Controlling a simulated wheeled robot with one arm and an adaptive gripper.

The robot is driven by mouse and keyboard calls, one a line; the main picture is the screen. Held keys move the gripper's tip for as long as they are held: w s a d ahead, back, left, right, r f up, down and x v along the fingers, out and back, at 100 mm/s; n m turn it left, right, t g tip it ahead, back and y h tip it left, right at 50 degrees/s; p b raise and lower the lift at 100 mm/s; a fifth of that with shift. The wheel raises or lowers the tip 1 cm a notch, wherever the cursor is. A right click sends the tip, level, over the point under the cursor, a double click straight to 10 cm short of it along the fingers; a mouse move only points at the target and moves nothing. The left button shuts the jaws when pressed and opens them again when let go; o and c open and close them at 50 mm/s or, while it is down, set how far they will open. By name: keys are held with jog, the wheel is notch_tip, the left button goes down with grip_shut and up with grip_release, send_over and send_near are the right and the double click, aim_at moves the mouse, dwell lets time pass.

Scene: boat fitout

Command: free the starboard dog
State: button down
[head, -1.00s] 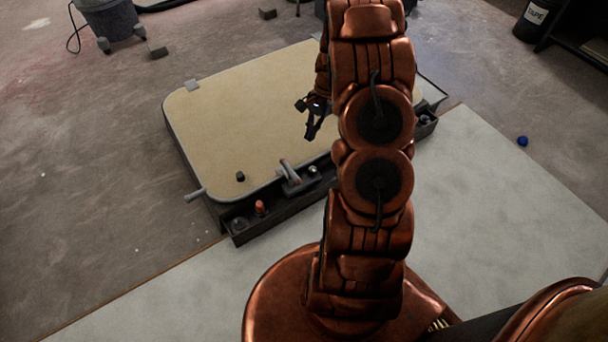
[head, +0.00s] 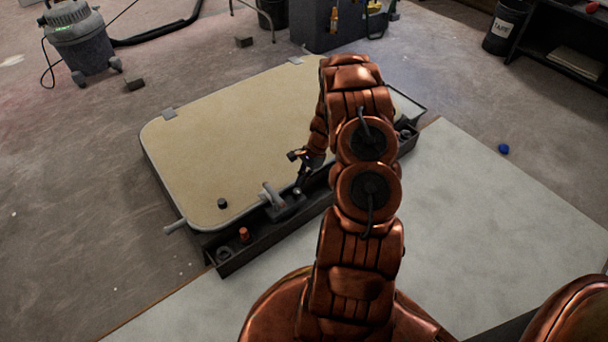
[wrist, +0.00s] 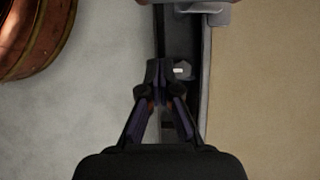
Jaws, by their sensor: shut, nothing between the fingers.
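A hatch with a beige panel (head: 235,130) and a grey rim lies on the floor. A grey dog handle (head: 272,194) stands on a dark bracket at the middle of its front edge. Another grey handle (head: 175,226) sticks out at the left corner. The right part of the front edge is partly hidden by my arm, so I cannot tell which dog is the starboard one. My gripper (head: 299,189) is shut and empty just right of the middle handle. In the wrist view my gripper (wrist: 167,70) is over the dark front channel, beside a small pale bolt head (wrist: 182,70).
A dark tray (head: 262,240) runs along the hatch front, holding an orange-capped piece (head: 244,234) and a dark knob (head: 223,253). A blue ball (head: 503,149) lies at the right. A vacuum (head: 80,40) stands back left.

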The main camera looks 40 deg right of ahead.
jog(key=a+f+b, duration=0.2)
jog(key=a, duration=0.3)
jog(key=shift+w+a+f, duration=0.3)
jog(key=shift+a+f, duration=0.05)
jog(key=shift+f, duration=0.05)
jog(key=shift+a+r+p, duration=0.1)
jog(key=shift+a+p, duration=0.1)
jog(key=shift+p, duration=0.45)
jog(key=shift+s+m, duration=0.15)
jog(key=shift+m, duration=0.15)
jog(key=shift+t+p, duration=0.3)
jog(key=shift+p, duration=0.1)
